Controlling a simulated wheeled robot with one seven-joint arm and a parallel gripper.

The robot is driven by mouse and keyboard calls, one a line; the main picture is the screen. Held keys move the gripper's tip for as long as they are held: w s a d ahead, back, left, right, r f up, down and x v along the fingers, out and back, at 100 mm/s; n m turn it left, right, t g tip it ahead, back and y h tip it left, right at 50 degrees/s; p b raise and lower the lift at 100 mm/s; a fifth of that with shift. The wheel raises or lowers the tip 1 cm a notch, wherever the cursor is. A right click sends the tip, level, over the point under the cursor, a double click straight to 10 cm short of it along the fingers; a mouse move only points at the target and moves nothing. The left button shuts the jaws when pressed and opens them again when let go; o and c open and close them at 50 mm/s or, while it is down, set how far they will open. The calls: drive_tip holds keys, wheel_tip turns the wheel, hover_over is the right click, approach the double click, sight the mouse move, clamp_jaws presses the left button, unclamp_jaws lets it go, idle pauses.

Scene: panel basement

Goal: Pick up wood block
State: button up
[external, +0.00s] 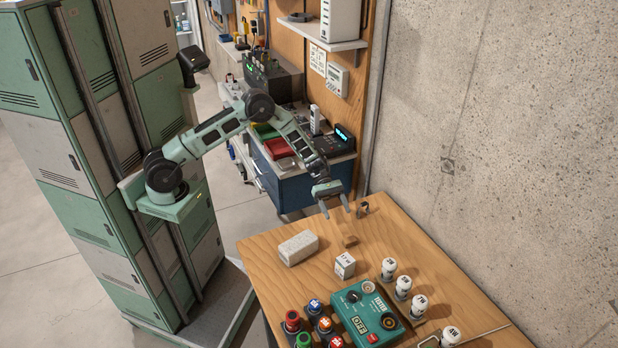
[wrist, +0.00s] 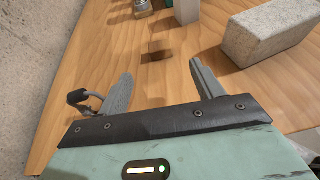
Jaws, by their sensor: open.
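The wood block (external: 350,241) is a small brown block on the wooden table, between the pale stone-like brick and the white labelled cube on one side and the wall side on the other. It also shows in the wrist view (wrist: 156,53), blending with the table grain, ahead of the jaws and roughly between their lines. My gripper (external: 335,207) is open and empty above the table's far end, apart from the block. In the wrist view its two grey fingers (wrist: 160,72) are spread wide with bare table between them.
The pale brick (external: 298,247) and white cube (external: 344,265) stand near the block. A small dark metal item (external: 362,208) lies beside my gripper. A green tester box (external: 366,314), several white bottles (external: 403,287) and coloured knobs (external: 315,307) crowd the near end. A concrete wall (external: 490,130) stands right.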

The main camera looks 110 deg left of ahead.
sight(349, 238)
drive_tip(key=p+x, duration=0.1)
drive_tip(key=x, duration=0.4)
drive_tip(key=shift+w+d+f, duration=0.1)
drive_tip(key=p+x, duration=0.2)
drive_tip(key=x, duration=0.2)
drive_tip(key=shift+w+d+p, duration=0.2)
drive_tip(key=shift+d+p, duration=0.1)
drive_tip(key=shift+w+d+f, duration=0.2)
drive_tip(key=shift+w+f, duration=0.05)
drive_tip(key=shift+f, duration=0.1)
drive_tip(key=c, duration=1)
